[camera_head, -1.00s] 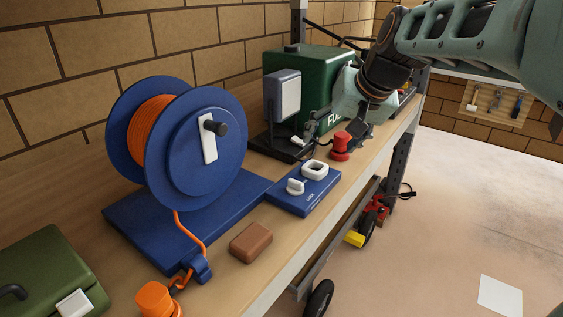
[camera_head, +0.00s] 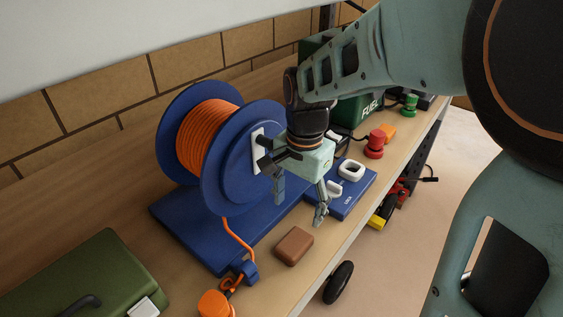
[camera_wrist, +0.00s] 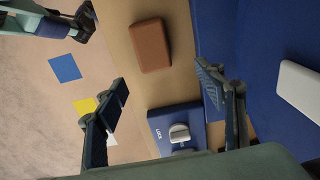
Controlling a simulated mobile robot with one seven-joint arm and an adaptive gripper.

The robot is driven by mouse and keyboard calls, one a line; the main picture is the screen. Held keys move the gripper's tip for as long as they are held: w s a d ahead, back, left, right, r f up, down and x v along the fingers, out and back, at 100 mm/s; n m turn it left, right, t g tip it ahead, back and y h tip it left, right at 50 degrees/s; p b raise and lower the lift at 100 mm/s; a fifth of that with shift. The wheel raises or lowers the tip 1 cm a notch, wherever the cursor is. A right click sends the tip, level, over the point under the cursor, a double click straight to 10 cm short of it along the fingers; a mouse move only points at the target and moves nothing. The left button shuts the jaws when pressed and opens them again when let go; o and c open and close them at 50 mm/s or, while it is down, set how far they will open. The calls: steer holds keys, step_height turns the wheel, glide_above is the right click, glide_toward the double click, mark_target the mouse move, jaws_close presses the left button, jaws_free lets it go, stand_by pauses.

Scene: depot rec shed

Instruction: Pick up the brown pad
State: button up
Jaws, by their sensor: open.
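The brown pad (camera_head: 294,246) is a small rounded block lying flat on the wooden shelf, near its front edge, in the head view. In the wrist view the brown pad (camera_wrist: 150,45) lies beyond the fingertips, toward the top of the picture. My gripper (camera_head: 299,206) is open and empty above the shelf, beside the cable reel and over the near part of the blue lock plate. In the wrist view my gripper (camera_wrist: 165,90) shows its two fingers spread wide, with the pad apart from both.
The blue reel (camera_head: 235,165) with orange cable stands close left of my gripper. The blue lock plate (camera_head: 352,199) lies behind. A red knob (camera_head: 375,144) and green fuel can (camera_head: 357,112) are farther back. A green case (camera_head: 85,275) and orange plug (camera_head: 214,304) are at front left.

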steer(key=s, duration=0.1)
glide_above(295, 241)
steer(key=shift+m, duration=0.3)
steer(key=f, duration=0.5)
steer(key=shift+w+a+f, duration=0.1)
steer(key=shift+w+f, duration=0.15)
steer(key=shift+f, duration=0.1)
steer(key=shift+s+f+p, duration=0.15)
steer(key=shift+f+p, duration=0.15)
steer(key=shift+f, duration=1.05)
steer(key=shift+s+f+p, duration=0.15)
steer(key=shift+f+p, duration=0.1)
steer(key=shift+f, duration=1.1)
steer(key=shift+c, duration=0.2)
steer(key=c, duration=1.2)
steer(key=shift+r, duration=0.15)
